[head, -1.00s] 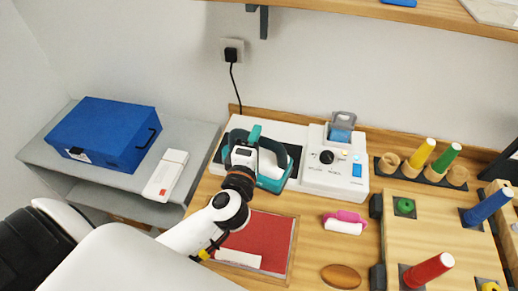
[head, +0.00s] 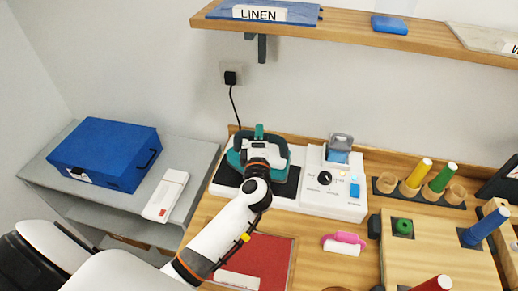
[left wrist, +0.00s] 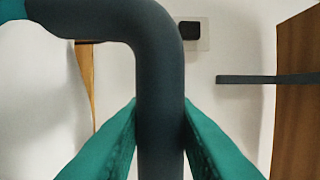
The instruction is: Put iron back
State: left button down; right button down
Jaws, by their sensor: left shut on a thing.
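The iron (head: 279,170), teal with a dark grey handle, is over the dark plate of the white iron station (head: 287,189) at the back of the counter. My left gripper (head: 259,136) is shut on its handle. In the left wrist view the curved dark handle (left wrist: 160,85) runs between the two teal fingers of the gripper (left wrist: 160,140). My arm and wrist hide much of the iron, and I cannot tell whether its sole touches the plate. My right gripper is not in view.
A control box (head: 330,195) with a dial stands right of the iron. A red pad (head: 262,262) and a pink roller (head: 343,243) lie in front. Thread spools (head: 415,180) stand at right. A shelf (head: 350,32) overhangs the wall; a blue case (head: 105,152) is at left.

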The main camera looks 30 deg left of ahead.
pick_arm(q)
notch_tip(320, 180, down, 3)
jog(key=shift+f+b, duration=0.2)
jog(key=shift+b, duration=0.15)
jog(key=shift+f, duration=0.2)
jog(key=c, duration=1.2)
grip_release()
jog(key=shift+s+f, duration=0.1)
jog(key=shift+r, duration=0.2)
jog(key=shift+b+v, duration=1.05)
jog(key=shift+v, duration=5)
